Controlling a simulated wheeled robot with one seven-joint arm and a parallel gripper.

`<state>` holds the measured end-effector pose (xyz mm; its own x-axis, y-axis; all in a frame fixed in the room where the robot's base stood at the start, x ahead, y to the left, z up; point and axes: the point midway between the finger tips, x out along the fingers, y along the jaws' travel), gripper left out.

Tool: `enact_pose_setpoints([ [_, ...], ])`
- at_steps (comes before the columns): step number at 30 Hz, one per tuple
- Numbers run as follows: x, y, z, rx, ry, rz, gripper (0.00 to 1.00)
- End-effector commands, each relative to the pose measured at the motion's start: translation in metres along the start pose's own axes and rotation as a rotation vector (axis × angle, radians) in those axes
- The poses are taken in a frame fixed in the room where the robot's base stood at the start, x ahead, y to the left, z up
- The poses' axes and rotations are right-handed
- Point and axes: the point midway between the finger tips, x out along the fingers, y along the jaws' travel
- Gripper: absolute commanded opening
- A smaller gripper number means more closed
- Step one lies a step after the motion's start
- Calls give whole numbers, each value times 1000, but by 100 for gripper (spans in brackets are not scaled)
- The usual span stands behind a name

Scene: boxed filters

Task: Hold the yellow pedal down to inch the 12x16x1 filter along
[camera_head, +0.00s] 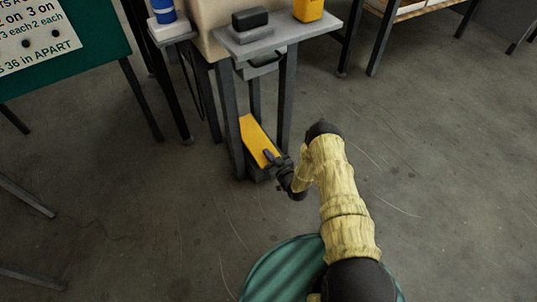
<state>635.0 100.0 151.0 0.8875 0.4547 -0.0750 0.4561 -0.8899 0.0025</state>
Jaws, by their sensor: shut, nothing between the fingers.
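The yellow pedal (257,139) is a sloped yellow plate on a dark base, low on the floor between the legs of a small grey stand. My gripper (270,158) is shut and empty, its fingertips at the near right end of the pedal's yellow top. The tips appear to touch the plate; I cannot tell how far it is pressed. No 12x16x1 filter can be made out in this view.
A grey shelf (275,39) above the pedal carries a dark block (250,18) and a yellow item (308,9). Stand legs flank the pedal closely. A green board (92,48) stands at upper left. The concrete floor (440,200) at right is clear.

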Motion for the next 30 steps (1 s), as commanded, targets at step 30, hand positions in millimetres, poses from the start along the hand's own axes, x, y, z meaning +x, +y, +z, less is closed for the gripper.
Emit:
enact_pose_setpoints([
  [30, -6, 1, 6, 2, -29, 5, 0],
])
